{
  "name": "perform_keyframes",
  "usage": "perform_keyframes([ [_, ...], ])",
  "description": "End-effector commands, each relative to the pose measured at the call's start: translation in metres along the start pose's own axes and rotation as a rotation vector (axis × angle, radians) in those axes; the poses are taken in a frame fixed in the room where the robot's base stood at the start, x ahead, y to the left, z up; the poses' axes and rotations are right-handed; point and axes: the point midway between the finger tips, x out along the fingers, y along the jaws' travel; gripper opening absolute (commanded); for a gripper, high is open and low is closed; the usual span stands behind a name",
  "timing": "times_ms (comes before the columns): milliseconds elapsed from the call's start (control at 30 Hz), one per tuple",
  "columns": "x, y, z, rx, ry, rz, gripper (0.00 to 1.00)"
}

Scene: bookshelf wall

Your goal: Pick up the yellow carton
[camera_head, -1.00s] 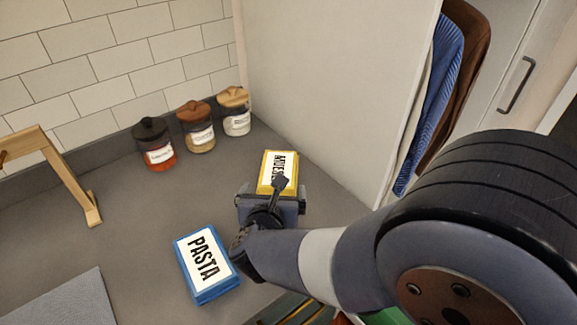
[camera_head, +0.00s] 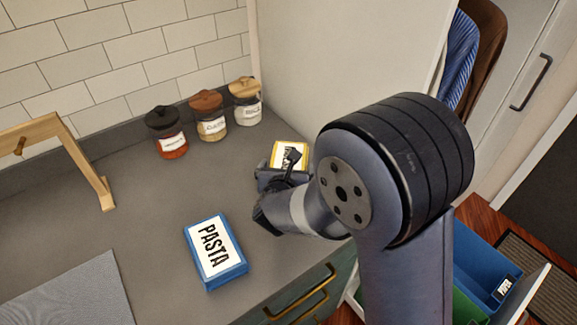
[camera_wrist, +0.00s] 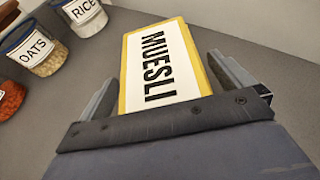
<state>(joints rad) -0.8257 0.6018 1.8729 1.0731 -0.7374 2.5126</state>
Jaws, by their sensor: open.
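The yellow carton (camera_head: 289,149) lies flat on the grey counter near the tall side panel. Its white label reads MUESLI in the wrist view (camera_wrist: 160,62). My gripper (camera_head: 283,166) is low over the counter at the carton's near end and hides part of it in the head view. In the wrist view my gripper (camera_wrist: 168,85) is open, with one finger on each side of the carton. The carton's near end is hidden behind the gripper body. I cannot tell whether either finger touches it.
A blue PASTA carton (camera_head: 215,252) lies on the counter left of my arm. Three lidded jars (camera_head: 207,116) stand by the tiled wall. A wooden stand (camera_head: 60,160) and a grey mat (camera_head: 70,292) are at left. A blue bin (camera_head: 490,262) shows at lower right.

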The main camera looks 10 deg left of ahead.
Motion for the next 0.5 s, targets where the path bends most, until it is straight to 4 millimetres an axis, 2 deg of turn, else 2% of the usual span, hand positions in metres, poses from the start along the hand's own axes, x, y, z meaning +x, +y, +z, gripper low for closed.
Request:
perform_keyframes([
  [133, -0.0001, 0.0, 0.0, 0.0, 0.0, 0.0, 1.0],
  [500, -0.0003, 0.0, 0.0, 0.0, 0.0, 0.0, 0.7],
])
